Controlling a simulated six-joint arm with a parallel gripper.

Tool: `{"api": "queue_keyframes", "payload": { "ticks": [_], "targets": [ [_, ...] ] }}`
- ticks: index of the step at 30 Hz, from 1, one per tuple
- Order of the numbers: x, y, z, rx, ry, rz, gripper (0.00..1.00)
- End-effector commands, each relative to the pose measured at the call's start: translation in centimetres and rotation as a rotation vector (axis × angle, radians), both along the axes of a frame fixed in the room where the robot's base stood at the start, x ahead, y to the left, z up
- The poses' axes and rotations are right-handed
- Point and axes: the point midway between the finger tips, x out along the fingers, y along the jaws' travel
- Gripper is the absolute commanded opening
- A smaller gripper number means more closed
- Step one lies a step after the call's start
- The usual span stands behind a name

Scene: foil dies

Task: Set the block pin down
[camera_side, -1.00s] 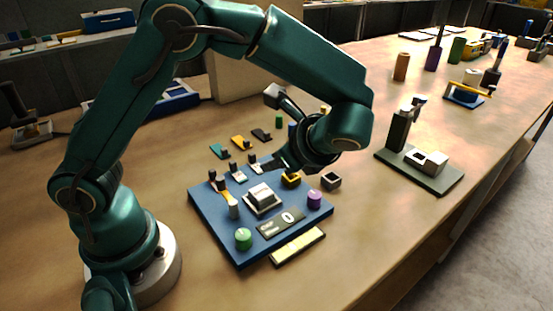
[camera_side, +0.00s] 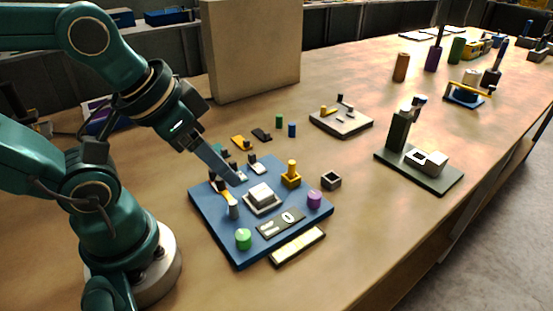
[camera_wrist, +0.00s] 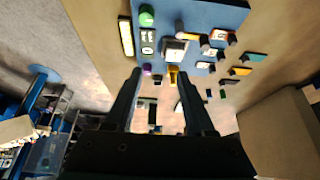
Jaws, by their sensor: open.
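The yellow block pin (camera_side: 291,167) stands upright in a yellow block (camera_side: 291,181) at the right rear of the blue board (camera_side: 215,231). Yellow of the pin and block shows in the wrist view (camera_wrist: 173,75), near the right fingertip. My gripper (camera_side: 236,180) is over the board's left rear part, left of the pin and apart from it. In the wrist view my gripper (camera_wrist: 157,71) has its two fingers spread, with nothing held between them.
On the board are a grey-white block (camera_side: 261,197), a green knob (camera_side: 243,239) and a purple knob (camera_side: 314,200). A small hollow grey block (camera_side: 331,180) lies beside it. A dark green stand (camera_side: 425,171) is to the right. A tall beige box (camera_side: 254,50) stands behind.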

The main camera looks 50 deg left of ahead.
Motion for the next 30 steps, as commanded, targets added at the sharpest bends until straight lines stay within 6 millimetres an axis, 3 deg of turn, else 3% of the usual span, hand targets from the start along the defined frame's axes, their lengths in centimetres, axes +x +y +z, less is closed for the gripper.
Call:
{"api": "queue_keyframes", "payload": {
  "ticks": [17, 24, 30],
  "targets": [
    [0.3, -0.1, 0.2, 0.019, -0.02, -0.048, 0.54],
    [4.6, -1.2, 2.3, 0.066, -0.103, -0.247, 0.54],
    [9.3, -0.5, 2.0, 0.087, -0.098, -0.33, 0.54]
  ]
}}
